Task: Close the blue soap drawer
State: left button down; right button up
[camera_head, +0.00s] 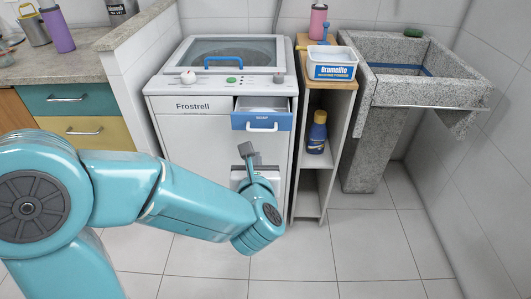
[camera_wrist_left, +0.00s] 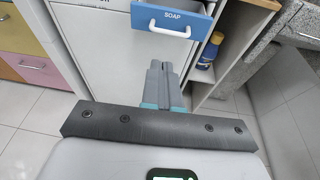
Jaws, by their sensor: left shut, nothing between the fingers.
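The blue soap drawer (camera_head: 262,121) sticks out from the upper right front of the white washing machine (camera_head: 195,125); it is open, and its inside shows from above. It has a white handle and, in the left wrist view, the drawer (camera_wrist_left: 172,18) reads "SOAP". My left gripper (camera_head: 246,149) is shut and empty, just below the drawer in the head view. In the left wrist view its closed fingers (camera_wrist_left: 160,68) point toward the machine front, below the white handle (camera_wrist_left: 170,30). No contact with the drawer shows. My right gripper is in neither view.
A narrow wooden shelf (camera_head: 313,85) stands right of the machine, with a blue bottle (camera_head: 317,133) inside and a white tub (camera_head: 332,63) on top. A stone sink (camera_head: 425,90) is farther right. A counter with drawers (camera_head: 75,100) is at left. The tiled floor in front is clear.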

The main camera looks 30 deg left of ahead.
pick_arm(q)
jog(key=b, duration=0.2)
send_near(260, 131)
jog(key=shift+t, duration=0.4)
jog(key=x, duration=0.7)
jog(key=shift+s+a+f, duration=0.1)
jog(key=shift+s+f, duration=0.15)
jog(key=shift+f, duration=0.05)
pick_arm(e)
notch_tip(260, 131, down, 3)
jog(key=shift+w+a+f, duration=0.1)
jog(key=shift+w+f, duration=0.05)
